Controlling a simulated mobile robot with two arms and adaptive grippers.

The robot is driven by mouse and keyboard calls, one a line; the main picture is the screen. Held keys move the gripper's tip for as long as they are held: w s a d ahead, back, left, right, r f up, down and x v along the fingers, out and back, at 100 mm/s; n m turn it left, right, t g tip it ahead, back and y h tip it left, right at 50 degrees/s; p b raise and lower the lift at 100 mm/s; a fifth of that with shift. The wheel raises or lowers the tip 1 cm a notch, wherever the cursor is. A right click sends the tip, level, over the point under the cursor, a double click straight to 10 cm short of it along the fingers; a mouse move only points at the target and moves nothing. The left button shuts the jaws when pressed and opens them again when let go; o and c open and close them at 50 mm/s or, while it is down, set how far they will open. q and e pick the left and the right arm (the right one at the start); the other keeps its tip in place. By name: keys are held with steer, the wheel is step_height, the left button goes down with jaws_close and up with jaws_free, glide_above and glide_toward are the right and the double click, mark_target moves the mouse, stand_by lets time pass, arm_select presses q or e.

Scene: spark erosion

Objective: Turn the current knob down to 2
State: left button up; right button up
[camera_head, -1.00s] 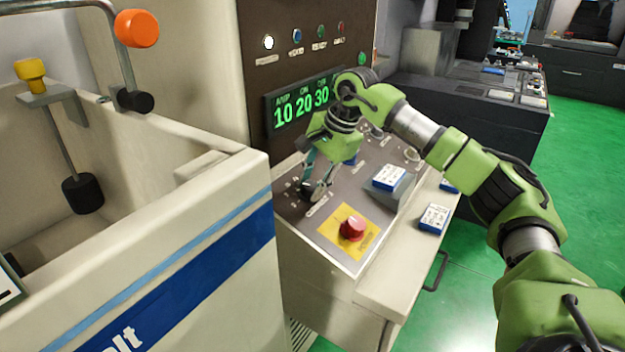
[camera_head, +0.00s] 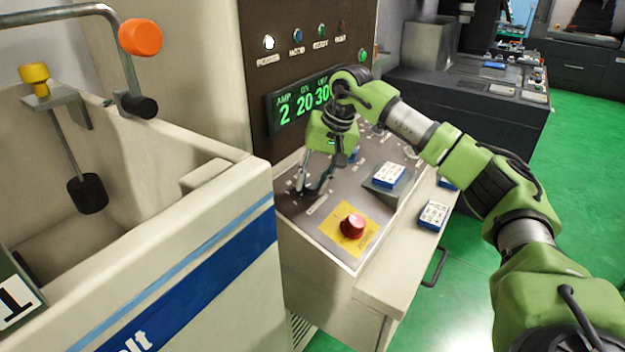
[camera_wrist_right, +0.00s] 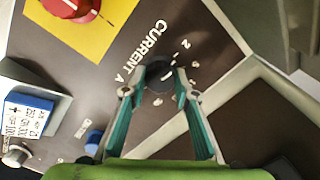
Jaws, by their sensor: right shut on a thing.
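The current knob (camera_wrist_right: 159,76) is a dark round knob on the sloped control panel, beside the lettering "CURRENT A" and a mark "2" in the right wrist view. My right gripper (camera_wrist_right: 158,92) is shut on it, with one finger on each side. In the head view the right gripper (camera_head: 311,190) reaches down to the panel (camera_head: 300,222) and mostly hides the knob. The green display (camera_head: 300,102) reads AMP 2, then 20 and 30. My left gripper is not in view.
A red emergency button (camera_head: 353,226) on a yellow plate sits close in front of the gripper. A blue-and-white box (camera_head: 389,175) rests on a wedge to the right. The white tank wall (camera_head: 225,190) stands left of the panel.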

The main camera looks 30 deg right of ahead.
steer(key=shift+n, duration=0.8)
steer(key=o, duration=1.1)
steer(key=v, duration=1.2)
steer(key=shift+w, duration=0.1)
